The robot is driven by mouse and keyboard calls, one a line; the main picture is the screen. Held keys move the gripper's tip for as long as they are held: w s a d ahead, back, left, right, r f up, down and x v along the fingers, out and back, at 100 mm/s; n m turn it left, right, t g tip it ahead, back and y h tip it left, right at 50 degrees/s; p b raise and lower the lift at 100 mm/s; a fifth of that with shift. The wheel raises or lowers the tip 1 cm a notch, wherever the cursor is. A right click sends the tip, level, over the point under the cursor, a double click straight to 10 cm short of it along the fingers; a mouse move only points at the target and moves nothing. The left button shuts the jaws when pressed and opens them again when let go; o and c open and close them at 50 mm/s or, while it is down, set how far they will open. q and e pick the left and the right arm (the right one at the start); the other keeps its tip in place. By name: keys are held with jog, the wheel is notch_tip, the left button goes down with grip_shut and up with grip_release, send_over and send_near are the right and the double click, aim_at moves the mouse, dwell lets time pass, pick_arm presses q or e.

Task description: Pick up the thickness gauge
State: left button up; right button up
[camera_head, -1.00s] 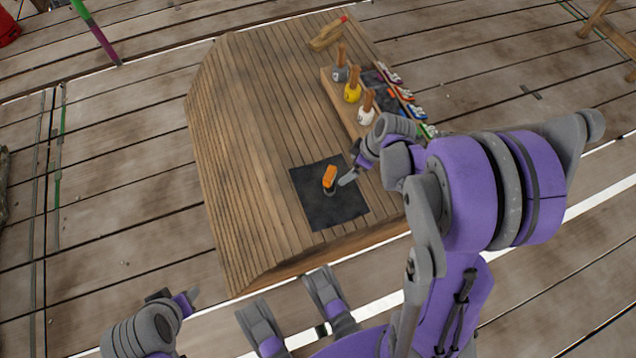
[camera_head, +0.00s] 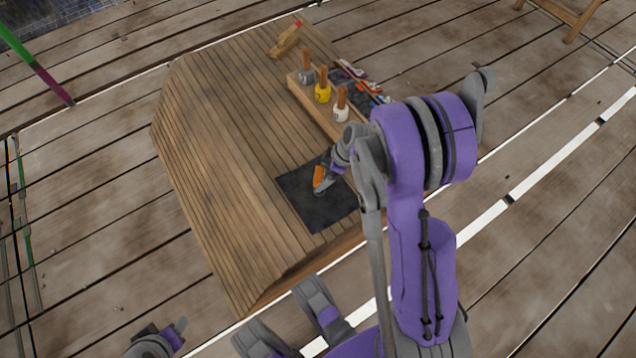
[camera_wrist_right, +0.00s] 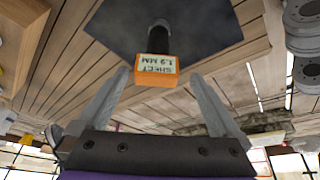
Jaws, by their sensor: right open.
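The thickness gauge has an orange block handle (camera_head: 318,175) over the dark mat on the wooden bench; the right wrist view shows the orange end (camera_wrist_right: 157,70) labelled "SHEET 1.2 MM", with a dark stem behind it. My right gripper (camera_head: 325,184) is at the gauge and partly covers it in the head view. In the right wrist view its two fingers are spread, one on each side of the orange end, with gaps visible. My left gripper (camera_head: 180,326) is at the bottom left, away from the bench, and its jaws cannot be made out.
The dark mat (camera_head: 312,212) lies near the bench's front edge. Behind it, a wooden block (camera_head: 310,98) carries grey, yellow and white wooden-handled tools. Colourful small items (camera_head: 362,82) lie beside it, and a wooden tool (camera_head: 285,42) lies farther back. The slatted bench top (camera_head: 215,140) on the left is clear.

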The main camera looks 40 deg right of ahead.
jog(key=shift+w+b+x, duration=0.2)
jog(key=shift+b+x, duration=0.3)
jog(key=shift+x, duration=0.95)
jog(key=shift+w+b+x, duration=0.15)
jog(key=shift+b+x, duration=0.35)
jog(key=shift+x, duration=1)
